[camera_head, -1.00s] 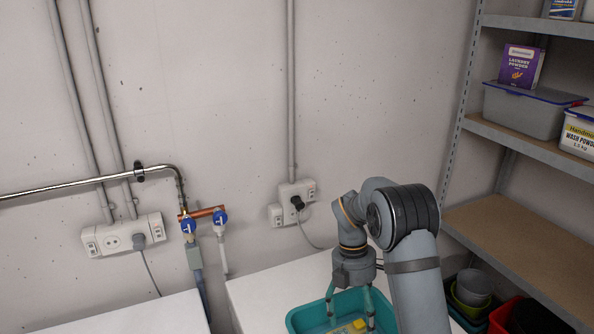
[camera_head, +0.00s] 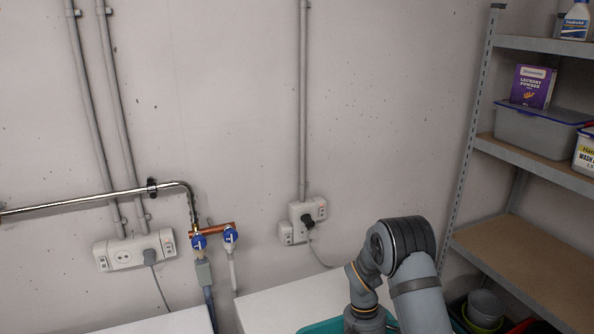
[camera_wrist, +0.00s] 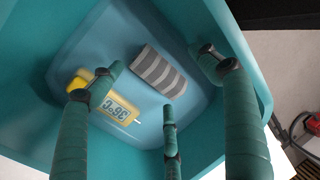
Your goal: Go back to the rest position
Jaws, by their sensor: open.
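My gripper (camera_wrist: 160,80) is open and empty in the wrist view, its teal fingers spread apart above the inside of a teal basin (camera_wrist: 262,85). In the basin lie a yellow device with a pale display (camera_wrist: 115,108) and a grey-and-white striped item (camera_wrist: 158,71). The fingers look apart from both, though one overlaps the yellow device in the picture. In the head view only the basin's rim (camera_head: 318,328) shows at the bottom edge. My fingers are below that picture; my wrist and forearm show above the basin.
The basin stands on a white appliance top (camera_head: 285,305). A second white top (camera_head: 165,322) is at left. A metal shelf (camera_head: 530,260) with boxes and tubs stands close at right. Pipes, blue-handled taps (camera_head: 230,235) and sockets (camera_head: 305,212) are on the back wall.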

